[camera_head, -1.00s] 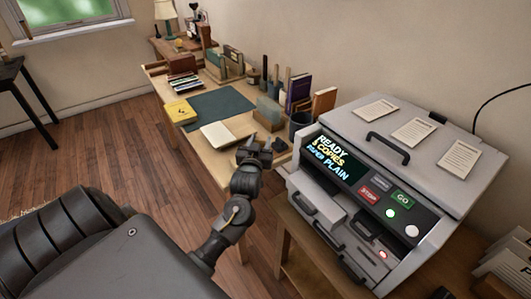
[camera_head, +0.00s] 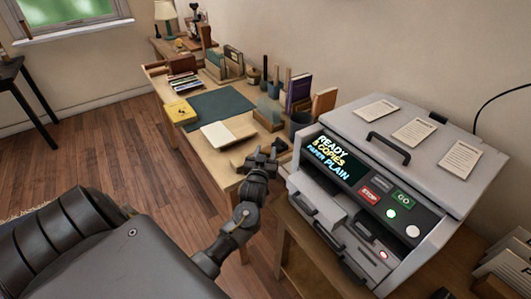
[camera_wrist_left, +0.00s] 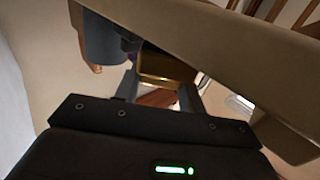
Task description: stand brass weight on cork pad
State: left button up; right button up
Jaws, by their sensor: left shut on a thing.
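My left gripper (camera_head: 263,158) is over the near right corner of the wooden desk in the head view. In the left wrist view, a shiny brass-coloured block, seemingly the brass weight (camera_wrist_left: 167,65), sits between the finger ends, and the gripper is shut on it. A tan board-like surface partly covers the view around it. The weight cannot be made out in the head view. I cannot pick out the cork pad in either view. My right gripper is not in view.
The desk (camera_head: 205,155) bears an open notebook (camera_head: 228,132), a dark green mat (camera_head: 222,106), a yellow book (camera_head: 180,112) and several upright books. A dark cup (camera_head: 300,122) stands near its right end. A grey copier (camera_head: 385,170) stands close to the right of the gripper.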

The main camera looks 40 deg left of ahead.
pick_arm(q)
jog(key=o, duration=1.3)
jog(key=shift+f, duration=0.2)
jog(key=v, duration=1.2)
jog(key=shift+f, duration=0.1)
